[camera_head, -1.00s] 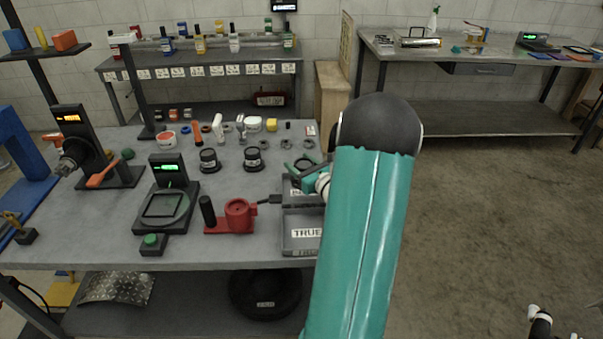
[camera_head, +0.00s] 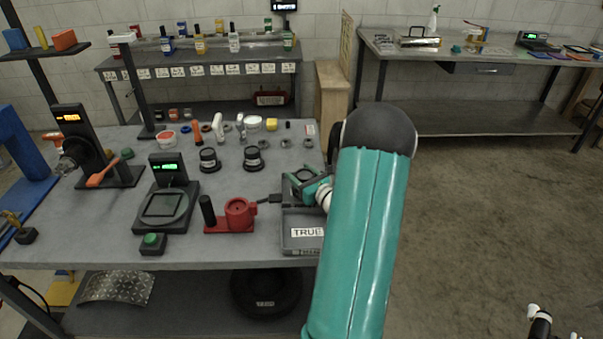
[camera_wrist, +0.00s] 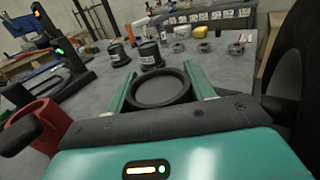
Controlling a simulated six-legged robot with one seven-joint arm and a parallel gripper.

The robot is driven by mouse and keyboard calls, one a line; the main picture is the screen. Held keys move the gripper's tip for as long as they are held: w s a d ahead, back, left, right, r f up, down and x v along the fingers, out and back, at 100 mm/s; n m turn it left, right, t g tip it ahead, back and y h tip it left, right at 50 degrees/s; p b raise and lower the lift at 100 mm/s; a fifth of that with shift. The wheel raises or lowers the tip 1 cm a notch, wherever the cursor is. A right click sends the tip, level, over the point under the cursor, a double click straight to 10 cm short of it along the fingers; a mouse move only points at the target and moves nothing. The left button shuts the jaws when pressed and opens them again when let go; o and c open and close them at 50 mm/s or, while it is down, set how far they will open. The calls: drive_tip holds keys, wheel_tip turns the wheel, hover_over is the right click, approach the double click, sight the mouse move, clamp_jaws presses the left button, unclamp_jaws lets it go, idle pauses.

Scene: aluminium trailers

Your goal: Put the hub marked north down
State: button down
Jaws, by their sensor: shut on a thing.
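My gripper (camera_head: 306,184) reaches over the grey tray labelled TRUE (camera_head: 303,246) at the right end of the workbench. In the wrist view its two green fingers (camera_wrist: 163,90) are shut on a dark round hub (camera_wrist: 160,92) between them. No north mark can be read on the held hub. I cannot tell whether the hub touches the tray floor. Two other dark hubs with pale labels stand upright on the bench, one on the left (camera_head: 208,160) and one on the right (camera_head: 253,158).
A red fixture with a black handle (camera_head: 240,214) stands left of the tray. A black scale-like device with a green display (camera_head: 166,205) is further left. Small metal rings (camera_head: 284,143), bottles and a yellow block (camera_head: 271,125) lie behind. Open floor is at the right.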

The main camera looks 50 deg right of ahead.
drive_tip(key=shift+f, duration=0.1)
drive_tip(key=c, duration=0.6)
unclamp_jaws()
drive_tip(key=shift+o, duration=0.2)
drive_tip(key=shift+r, duration=0.5)
drive_tip(key=v, duration=1.2)
